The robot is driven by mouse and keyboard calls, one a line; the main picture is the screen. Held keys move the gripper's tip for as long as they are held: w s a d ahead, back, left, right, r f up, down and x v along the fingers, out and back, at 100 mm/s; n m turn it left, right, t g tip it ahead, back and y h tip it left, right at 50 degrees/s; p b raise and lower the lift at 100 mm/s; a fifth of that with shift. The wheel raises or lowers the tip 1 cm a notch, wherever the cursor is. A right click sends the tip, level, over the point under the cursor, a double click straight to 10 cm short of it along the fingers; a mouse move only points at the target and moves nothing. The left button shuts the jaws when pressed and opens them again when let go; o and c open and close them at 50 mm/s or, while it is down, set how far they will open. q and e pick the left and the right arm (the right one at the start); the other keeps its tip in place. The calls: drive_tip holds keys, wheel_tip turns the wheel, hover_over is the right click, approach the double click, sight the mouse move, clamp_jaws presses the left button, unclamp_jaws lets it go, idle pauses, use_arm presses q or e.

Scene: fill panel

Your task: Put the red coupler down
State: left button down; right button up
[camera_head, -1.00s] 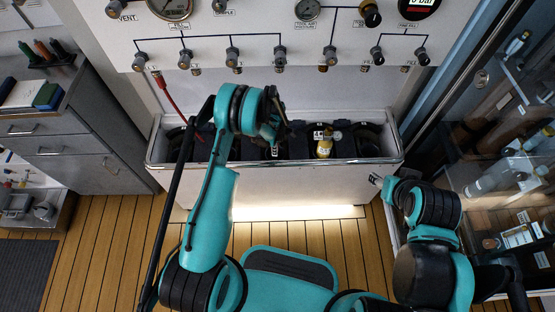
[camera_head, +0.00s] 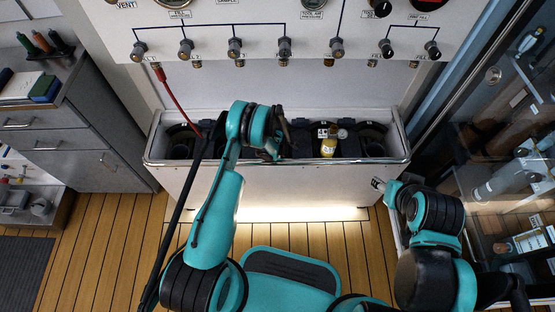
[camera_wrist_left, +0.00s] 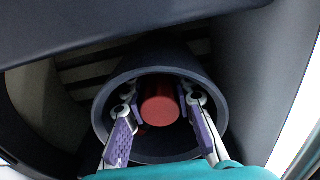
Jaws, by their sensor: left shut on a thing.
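The red coupler (camera_wrist_left: 160,103) shows in the left wrist view, between the two fingers of my left gripper (camera_wrist_left: 160,125). The gripper is shut on it. Coupler and fingertips are within the rim of a dark round holder (camera_wrist_left: 112,92); whether the coupler touches its bottom cannot be seen. In the head view my left gripper (camera_head: 274,150) is over the middle of the trough (camera_head: 260,163), and the coupler is hidden there. My right gripper (camera_head: 379,184) is at the trough's front right, apart from it, too small to read its fingers.
A red hose (camera_head: 178,100) hangs from the valve panel (camera_head: 250,20) into the trough's left end. Grey drawers (camera_head: 45,125) stand left, a glass cabinet (camera_head: 500,170) right.

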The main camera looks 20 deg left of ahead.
use_arm(q)
drive_tip(key=c, duration=1.5)
unclamp_jaws()
drive_tip(key=shift+f, duration=0.15)
drive_tip(key=shift+c, duration=0.2)
wheel_tip(320, 180, up, 12)
drive_tip(key=p, duration=0.4)
drive_tip(key=shift+r, duration=0.2)
